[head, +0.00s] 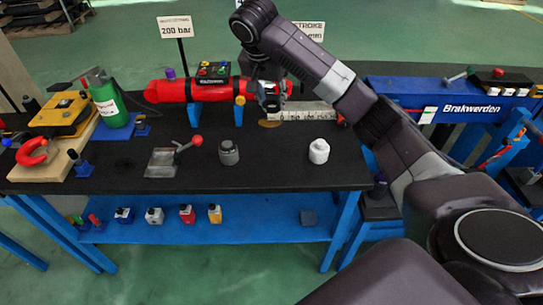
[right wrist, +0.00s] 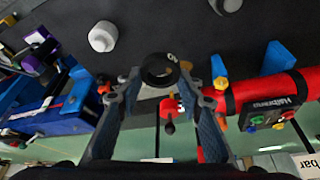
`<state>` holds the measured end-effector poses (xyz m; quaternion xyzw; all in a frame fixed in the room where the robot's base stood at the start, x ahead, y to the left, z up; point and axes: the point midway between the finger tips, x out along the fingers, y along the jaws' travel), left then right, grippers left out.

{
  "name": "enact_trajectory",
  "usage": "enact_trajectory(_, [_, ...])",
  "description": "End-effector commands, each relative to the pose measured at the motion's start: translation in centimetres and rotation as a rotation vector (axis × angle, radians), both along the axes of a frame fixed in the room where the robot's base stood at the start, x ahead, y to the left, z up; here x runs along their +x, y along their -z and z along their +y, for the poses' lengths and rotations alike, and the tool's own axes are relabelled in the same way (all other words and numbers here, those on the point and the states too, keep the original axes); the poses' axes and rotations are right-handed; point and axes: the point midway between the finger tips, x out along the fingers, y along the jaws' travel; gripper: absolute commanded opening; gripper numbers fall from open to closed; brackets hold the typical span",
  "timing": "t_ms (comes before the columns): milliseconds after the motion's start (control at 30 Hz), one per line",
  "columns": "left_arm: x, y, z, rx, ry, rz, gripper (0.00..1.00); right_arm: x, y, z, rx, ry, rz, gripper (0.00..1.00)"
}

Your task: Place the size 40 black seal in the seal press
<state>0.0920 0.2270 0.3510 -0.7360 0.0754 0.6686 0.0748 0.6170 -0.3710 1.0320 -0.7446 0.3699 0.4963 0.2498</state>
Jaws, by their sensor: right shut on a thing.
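My right gripper (head: 269,104) is over the back of the black workbench, at the right end of the red cylinder. In the right wrist view its two fingertips (right wrist: 160,78) are closed around a dark ring, the black seal (right wrist: 160,70); its size mark is not legible. In the head view the seal can hardly be told from the fingers. A grey device with a red-knobbed lever (head: 175,158), possibly the seal press, stands left of the gripper, nearer the bench's front. My left gripper is not in view.
A dark grey pot (head: 228,152) and a white pot (head: 318,151) stand on the bench front. The red cylinder (head: 167,91) rests on blue stands behind. A white ruler strip (head: 310,112) lies at the back right. A green bottle (head: 108,100) stands left. The front-middle is partly clear.

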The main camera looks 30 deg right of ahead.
Motion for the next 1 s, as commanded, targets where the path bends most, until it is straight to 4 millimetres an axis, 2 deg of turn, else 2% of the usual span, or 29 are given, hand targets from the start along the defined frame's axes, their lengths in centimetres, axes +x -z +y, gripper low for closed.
enact_trajectory(133, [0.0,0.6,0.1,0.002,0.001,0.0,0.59,-0.1,3.4,-0.1,0.0,0.007,0.007,0.18])
enact_trajectory(500, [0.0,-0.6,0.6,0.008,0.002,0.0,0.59,-0.1,12.6,-0.1,-0.003,0.005,0.005,0.18])
enact_trajectory(600, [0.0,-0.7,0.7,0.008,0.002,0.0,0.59,-0.1,14.3,-0.1,-0.001,0.004,0.003,0.18])
enact_trajectory(767, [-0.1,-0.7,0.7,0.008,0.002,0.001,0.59,0.0,15.6,-0.1,-0.001,0.004,0.001,0.18])
enact_trajectory(1000, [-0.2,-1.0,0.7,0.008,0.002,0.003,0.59,-0.1,18.9,-0.1,-0.001,0.004,0.003,0.18])
